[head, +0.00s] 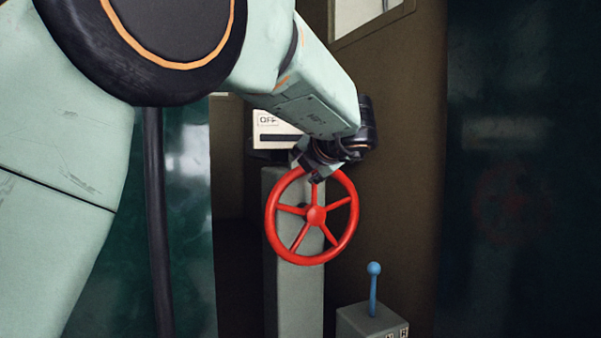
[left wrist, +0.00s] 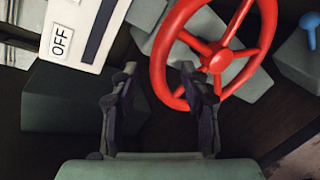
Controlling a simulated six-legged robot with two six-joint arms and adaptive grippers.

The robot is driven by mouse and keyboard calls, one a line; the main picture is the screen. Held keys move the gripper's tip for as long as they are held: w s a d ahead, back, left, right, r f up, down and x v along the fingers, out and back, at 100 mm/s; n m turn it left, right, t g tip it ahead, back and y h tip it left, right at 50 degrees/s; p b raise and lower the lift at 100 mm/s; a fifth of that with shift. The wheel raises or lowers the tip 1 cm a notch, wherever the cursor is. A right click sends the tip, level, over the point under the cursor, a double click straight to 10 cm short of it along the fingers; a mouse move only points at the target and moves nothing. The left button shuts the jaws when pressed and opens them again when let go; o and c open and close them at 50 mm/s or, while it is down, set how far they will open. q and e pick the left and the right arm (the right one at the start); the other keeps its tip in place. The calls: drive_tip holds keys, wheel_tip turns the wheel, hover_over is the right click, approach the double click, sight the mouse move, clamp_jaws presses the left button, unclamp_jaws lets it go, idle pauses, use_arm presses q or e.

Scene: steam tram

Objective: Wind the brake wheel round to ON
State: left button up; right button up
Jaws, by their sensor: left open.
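The red brake wheel (head: 316,215) with several spokes is mounted on the front of a grey post (head: 291,300). It also shows at the upper right of the left wrist view (left wrist: 217,60). My left gripper (head: 316,172) is at the wheel's top rim in the head view. In the left wrist view the jaws (left wrist: 157,75) are open, with the right finger overlapping the lower left rim and the left finger clear of it. I cannot tell whether the finger touches. A white plate marked OFF (head: 270,128) is above the post, partly hidden by my arm. No ON mark shows.
A grey box (head: 365,322) with a blue-knobbed lever (head: 374,285) stands low to the right of the wheel. A brown wall (head: 400,150) is close behind on the right. A dark glossy panel (head: 520,180) fills the far right.

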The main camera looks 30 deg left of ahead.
use_arm(q)
drive_tip(key=v, duration=0.5)
drive_tip(key=shift+s+d+r, duration=0.15)
drive_tip(key=shift+s+d, duration=0.05)
drive_tip(key=shift+d, duration=0.05)
drive_tip(key=shift+d, duration=0.1)
